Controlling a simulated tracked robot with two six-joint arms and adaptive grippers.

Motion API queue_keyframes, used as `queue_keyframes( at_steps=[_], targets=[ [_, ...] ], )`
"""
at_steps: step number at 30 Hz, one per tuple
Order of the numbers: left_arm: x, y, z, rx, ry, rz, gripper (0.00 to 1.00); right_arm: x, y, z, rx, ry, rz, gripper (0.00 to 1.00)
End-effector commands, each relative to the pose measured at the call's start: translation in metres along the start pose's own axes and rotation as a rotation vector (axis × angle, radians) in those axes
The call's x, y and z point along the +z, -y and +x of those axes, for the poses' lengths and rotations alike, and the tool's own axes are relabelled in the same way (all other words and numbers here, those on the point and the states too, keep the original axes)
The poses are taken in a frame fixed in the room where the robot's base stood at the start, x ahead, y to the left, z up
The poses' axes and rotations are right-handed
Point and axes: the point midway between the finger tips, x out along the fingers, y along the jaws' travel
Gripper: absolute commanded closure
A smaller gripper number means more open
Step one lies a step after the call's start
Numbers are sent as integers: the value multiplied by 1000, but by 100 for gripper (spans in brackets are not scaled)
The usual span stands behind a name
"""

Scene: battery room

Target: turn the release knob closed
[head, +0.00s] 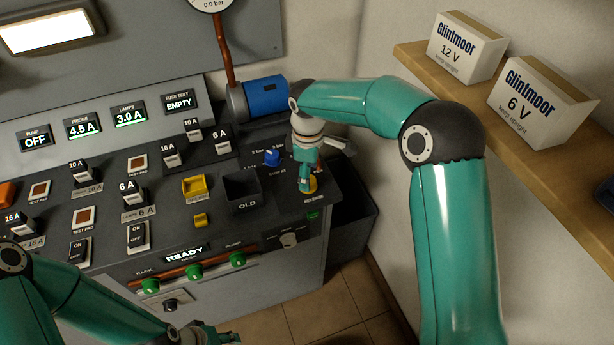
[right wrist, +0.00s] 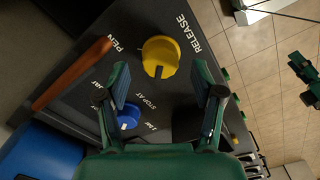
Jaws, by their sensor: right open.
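The yellow release knob (right wrist: 160,55) sits on the dark panel top beside the word RELEASE in the right wrist view. A dark mark on it faces my gripper. In the head view the knob (head: 313,185) is partly hidden by my right gripper (head: 305,180), which points down over it. In the right wrist view my right gripper (right wrist: 165,100) is open and empty, its fingertips short of the knob and to either side in the picture. My left gripper (head: 210,336) is at the bottom edge of the head view, partly cut off, its jaws unclear.
A blue knob (head: 271,158) marked STOP AT stands close to the release knob. A blue cylinder (head: 266,96) and a copper pipe (head: 223,50) are behind. The black OLD bin (head: 242,190) is left of the gripper. Boxes stand on a wooden shelf (head: 540,170) at right.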

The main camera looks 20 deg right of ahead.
Motion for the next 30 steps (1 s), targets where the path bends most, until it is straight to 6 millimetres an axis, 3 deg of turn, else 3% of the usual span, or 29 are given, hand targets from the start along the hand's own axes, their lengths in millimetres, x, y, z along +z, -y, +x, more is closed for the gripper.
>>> queue_keyframes(
  at_steps=[9,15,30],
  targets=[
    [0,0,0,0,0,0,60,-1,-1,-64,4,-4,-1,33],
    [0,0,0,0,0,0,60,-1,-1,-90,3,-3,-1,33],
    [0,0,1,0,0,0,60,0,0,-97,1,-2,-1,33]
  ],
)
